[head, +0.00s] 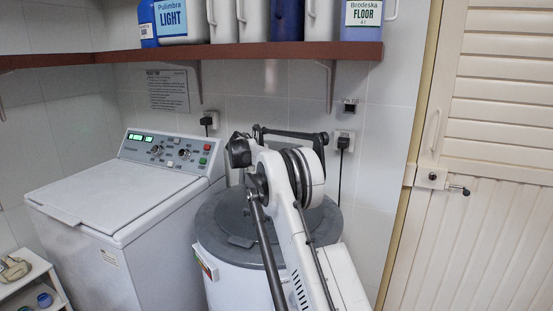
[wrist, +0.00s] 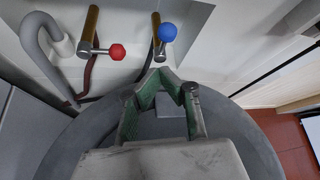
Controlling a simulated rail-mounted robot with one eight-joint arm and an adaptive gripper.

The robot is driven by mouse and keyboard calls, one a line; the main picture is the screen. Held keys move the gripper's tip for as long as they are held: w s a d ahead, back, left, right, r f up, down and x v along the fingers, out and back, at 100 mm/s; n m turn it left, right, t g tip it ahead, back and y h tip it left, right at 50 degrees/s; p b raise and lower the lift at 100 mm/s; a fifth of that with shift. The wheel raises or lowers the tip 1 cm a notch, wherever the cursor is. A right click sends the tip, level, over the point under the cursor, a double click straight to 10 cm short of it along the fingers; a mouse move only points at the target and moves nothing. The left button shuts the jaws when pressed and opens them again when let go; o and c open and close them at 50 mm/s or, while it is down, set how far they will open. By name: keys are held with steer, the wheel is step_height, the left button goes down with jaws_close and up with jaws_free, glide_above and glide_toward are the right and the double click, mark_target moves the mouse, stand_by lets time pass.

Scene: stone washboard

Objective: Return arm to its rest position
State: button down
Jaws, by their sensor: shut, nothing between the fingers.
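My gripper (wrist: 161,74) shows in the wrist view with its green-padded fingers drawn together at the tips. It is shut and holds nothing. It is over or in front of a round grey lid (wrist: 245,140); I cannot tell the gap. In the head view my white arm reaches up from the bottom right, in front of the white drum-shaped machine with the grey lid (head: 215,225). I cannot make out the gripper's fingers there.
A red tap knob (wrist: 117,52), a blue tap knob (wrist: 167,32) and a grey hose (wrist: 42,50) are close by the wall. A washing machine (head: 110,195) stands left. A brown shelf (head: 260,52) with bottles hangs above. A slatted door (head: 480,200) is at right.

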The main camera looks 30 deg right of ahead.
steer(key=shift+s+a, duration=0.15)
steer(key=shift+a, duration=0.1)
stand_by(0.4)
steer(key=s+a+r+m+t+y, duration=0.1)
steer(key=s+a+r+m+y, duration=0.2)
steer(key=s+a+r+m, duration=0.5)
steer(key=s+a+r+m+t+y, duration=0.15)
steer(key=s+a+m, duration=0.25)
steer(key=s+a, duration=0.7)
steer(key=s+a+r+m+g+y, duration=0.1)
steer(key=s+a+r+m+y, duration=0.2)
steer(key=s+a, duration=0.85)
steer(key=s+a+f+m+y, duration=0.1)
steer(key=s+a+f+m, duration=0.3)
steer(key=s, duration=0.5)
steer(key=s+a+f+m+y, duration=0.1)
steer(key=s+a+f+m, duration=0.3)
steer(key=s, duration=0.5)
steer(key=s+a+f+m+t+y, duration=0.1)
steer(key=s+a+f+m+y, duration=0.1)
steer(key=s, duration=0.8)
step_height(320, 180, down, 3)
steer(key=shift+a+r+m, duration=0.1)
steer(key=shift+a+m, duration=0.8)
steer(key=shift+m, duration=0.1)
